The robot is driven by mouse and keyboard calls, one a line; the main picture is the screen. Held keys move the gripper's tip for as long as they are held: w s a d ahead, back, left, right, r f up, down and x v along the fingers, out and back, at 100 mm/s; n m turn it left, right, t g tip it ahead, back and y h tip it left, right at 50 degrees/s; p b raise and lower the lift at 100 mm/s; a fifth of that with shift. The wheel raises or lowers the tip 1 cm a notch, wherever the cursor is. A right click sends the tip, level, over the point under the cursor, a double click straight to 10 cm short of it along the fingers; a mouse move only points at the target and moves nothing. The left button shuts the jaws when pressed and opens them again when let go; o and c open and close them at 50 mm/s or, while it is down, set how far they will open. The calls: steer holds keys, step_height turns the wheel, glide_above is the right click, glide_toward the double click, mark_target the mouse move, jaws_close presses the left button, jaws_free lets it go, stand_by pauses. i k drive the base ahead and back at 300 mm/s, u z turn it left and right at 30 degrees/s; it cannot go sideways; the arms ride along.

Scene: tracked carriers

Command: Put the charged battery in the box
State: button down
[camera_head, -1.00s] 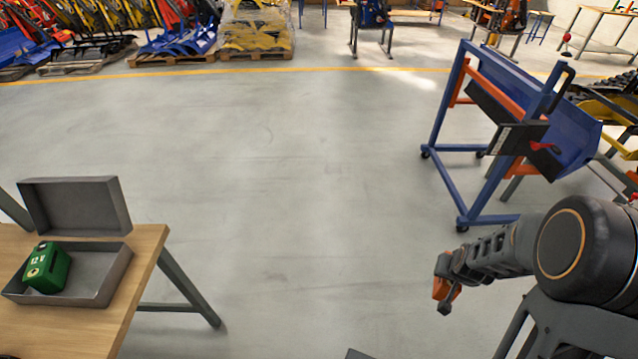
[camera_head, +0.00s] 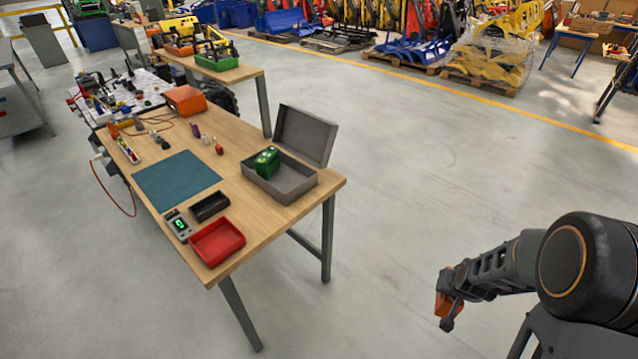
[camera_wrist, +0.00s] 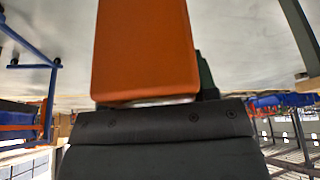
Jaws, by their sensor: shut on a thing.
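A grey open box (camera_head: 293,190) stands on the right end of the wooden table, its lid (camera_head: 305,135) raised at the back. A green battery (camera_head: 267,161) sits inside it, at the left. My gripper (camera_head: 449,305) is at the lower right, over the floor and well apart from the table. It is shut on an orange block (camera_head: 443,302), which fills the upper middle of the wrist view (camera_wrist: 147,50). I see no label on the block. The fingers are mostly hidden. A tester (camera_head: 180,226) with a lit green display lies near the table's front edge.
The wooden table (camera_head: 262,213) also holds a red tray (camera_head: 217,242), a black tray (camera_head: 209,206), a teal mat (camera_head: 177,180) and an orange case (camera_head: 185,100). Its right legs stand out over the floor. The floor between table and arm is clear.

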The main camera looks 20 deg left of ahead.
mark_target(289, 185)
steer(key=u, duration=1.45)
